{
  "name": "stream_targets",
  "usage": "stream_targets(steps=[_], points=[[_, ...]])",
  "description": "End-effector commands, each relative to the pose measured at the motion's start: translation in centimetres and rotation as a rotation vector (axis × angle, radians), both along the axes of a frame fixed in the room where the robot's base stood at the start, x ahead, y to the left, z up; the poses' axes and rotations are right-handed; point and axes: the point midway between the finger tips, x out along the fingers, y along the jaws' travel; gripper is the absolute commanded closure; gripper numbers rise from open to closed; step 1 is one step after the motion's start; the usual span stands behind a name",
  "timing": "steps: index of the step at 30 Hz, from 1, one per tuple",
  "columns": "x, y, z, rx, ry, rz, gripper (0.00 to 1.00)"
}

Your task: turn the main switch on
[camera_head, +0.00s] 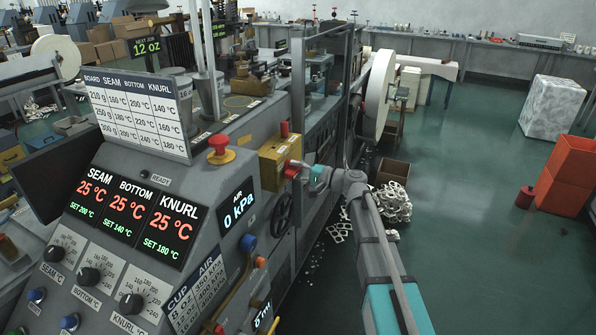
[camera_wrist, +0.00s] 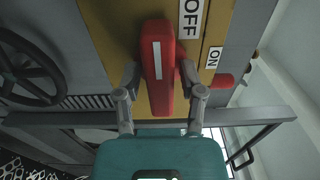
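The main switch is a yellow box (camera_head: 272,163) on the side of the grey machine, with a red handle (camera_head: 291,171) on its face. In the wrist view the red handle (camera_wrist: 158,50) has a white stripe and stands out from the yellow plate (camera_wrist: 109,22). An OFF label (camera_wrist: 190,18) and an ON label (camera_wrist: 214,57) sit to its right. My gripper (camera_wrist: 160,72) has one finger on each side of the handle, tips turned inward, and looks closed on it. The handle's exact setting is hard to tell. In the head view my gripper (camera_head: 303,172) meets the handle from the right.
A red part (camera_head: 284,129) stands on top of the box. A red mushroom button (camera_head: 219,146) and a black handwheel (camera_head: 282,216) are close by. The displays (camera_head: 126,207) are lit. A large white roll (camera_head: 379,95) stands behind; open green floor (camera_head: 475,230) lies right.

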Motion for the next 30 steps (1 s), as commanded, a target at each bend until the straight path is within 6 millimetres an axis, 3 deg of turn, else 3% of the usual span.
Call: stream_targets(steps=[1, 6, 9, 10, 20, 30], points=[[0.0, 0.0, 0.0, 0.0, 0.0, 0.0, 0.68], [0.0, 0.0, 0.0, 0.0, 0.0, 0.0, 0.99], [0.0, 0.0, 0.0, 0.0, 0.0, 0.0, 1.0], [0.0, -0.9, 0.0, 0.0, 0.0, 0.0, 1.0], [0.0, 0.3, 0.0, 0.014, 0.038, 0.003, 1.0], [-0.1, 0.4, 0.0, 0.078, 0.214, 0.006, 1.0]])
